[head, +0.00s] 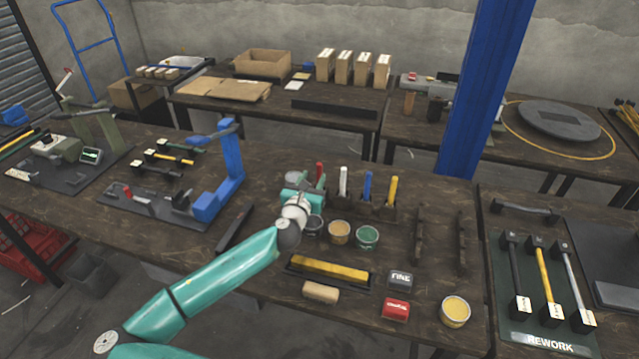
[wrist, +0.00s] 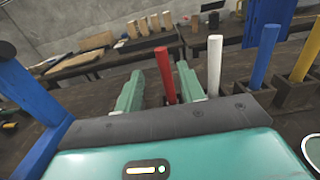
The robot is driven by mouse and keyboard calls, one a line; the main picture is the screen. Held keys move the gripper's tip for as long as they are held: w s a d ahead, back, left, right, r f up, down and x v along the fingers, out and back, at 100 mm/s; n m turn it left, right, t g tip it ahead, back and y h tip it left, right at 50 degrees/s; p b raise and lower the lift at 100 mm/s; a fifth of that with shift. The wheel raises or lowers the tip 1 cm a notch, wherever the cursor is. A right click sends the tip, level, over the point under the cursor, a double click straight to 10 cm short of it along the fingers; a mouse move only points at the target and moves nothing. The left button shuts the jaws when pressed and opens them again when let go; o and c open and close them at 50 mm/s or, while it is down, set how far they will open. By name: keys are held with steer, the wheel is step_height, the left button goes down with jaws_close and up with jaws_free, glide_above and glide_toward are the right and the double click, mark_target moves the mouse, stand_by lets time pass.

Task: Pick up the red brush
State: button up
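The red brush (head: 319,171) stands upright by its handle at the left end of a row of brushes on the workbench. In the wrist view, its red handle (wrist: 165,76) shows between the two green fingers of my gripper (wrist: 160,72), nearer the right one, with gaps on both sides. My gripper also shows in the head view (head: 307,184), beside the brush. It is open and holds nothing. The lower part of the brush is hidden behind my gripper. I cannot tell how far the handle lies between the fingers in depth.
White (head: 343,181), blue (head: 367,185) and yellow (head: 391,189) handles stand in dark holders to the right. Paint tins (head: 339,232) stand in front. A blue press (head: 222,165) stands to the left. A blue post (head: 487,85) rises behind the bench.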

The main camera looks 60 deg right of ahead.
mark_target(318, 171)
steer(key=d, duration=0.5)
steer(key=shift+w+d, duration=0.25)
steer(key=shift+d, duration=0.05)
steer(key=shift+c, duration=0.5)
jaws_close()
